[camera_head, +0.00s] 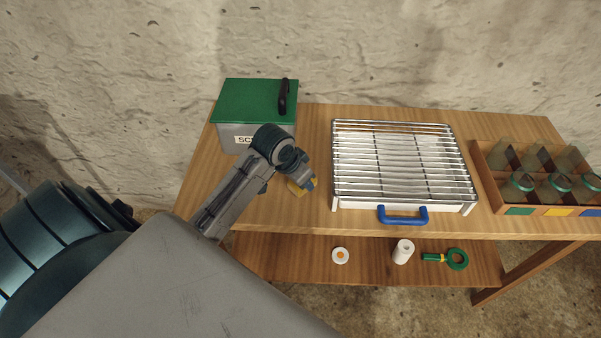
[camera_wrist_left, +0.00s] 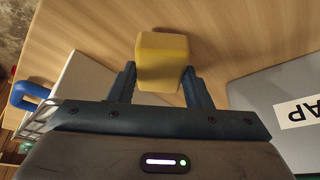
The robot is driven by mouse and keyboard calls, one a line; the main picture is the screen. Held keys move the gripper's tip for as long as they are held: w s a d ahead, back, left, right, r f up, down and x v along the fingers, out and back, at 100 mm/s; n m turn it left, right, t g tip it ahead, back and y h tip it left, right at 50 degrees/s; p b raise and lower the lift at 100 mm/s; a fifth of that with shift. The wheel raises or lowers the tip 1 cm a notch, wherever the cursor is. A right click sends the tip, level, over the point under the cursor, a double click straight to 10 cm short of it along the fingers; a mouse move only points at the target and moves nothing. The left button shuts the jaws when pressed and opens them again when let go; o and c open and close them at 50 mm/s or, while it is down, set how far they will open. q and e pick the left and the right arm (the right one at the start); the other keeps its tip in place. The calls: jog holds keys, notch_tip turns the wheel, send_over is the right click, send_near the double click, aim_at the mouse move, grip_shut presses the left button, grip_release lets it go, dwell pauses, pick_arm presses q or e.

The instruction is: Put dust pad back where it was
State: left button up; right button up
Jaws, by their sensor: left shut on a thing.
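The dust pad is a yellow block (camera_wrist_left: 163,62) held between the two fingers of my left gripper (camera_wrist_left: 160,80) in the left wrist view. The gripper is shut on the pad. I cannot tell whether the pad touches the table. My right gripper is in neither view.
The green-lidded box (camera_head: 252,102) stands at the back left. The rack tray (camera_head: 350,203) with a blue handle (camera_head: 402,215) is right of the gripper. A wooden crate (camera_head: 482,165) with jars stands far right. A white roll (camera_head: 403,251) and small items lie on the lower shelf (camera_head: 300,262).

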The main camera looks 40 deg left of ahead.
pick_arm(q)
jog(key=shift+f, duration=0.5)
jog(key=o, duration=1)
jog(key=v, duration=1.2)
jog(key=shift+r, duration=0.1)
jog(key=shift+a, duration=0.1)
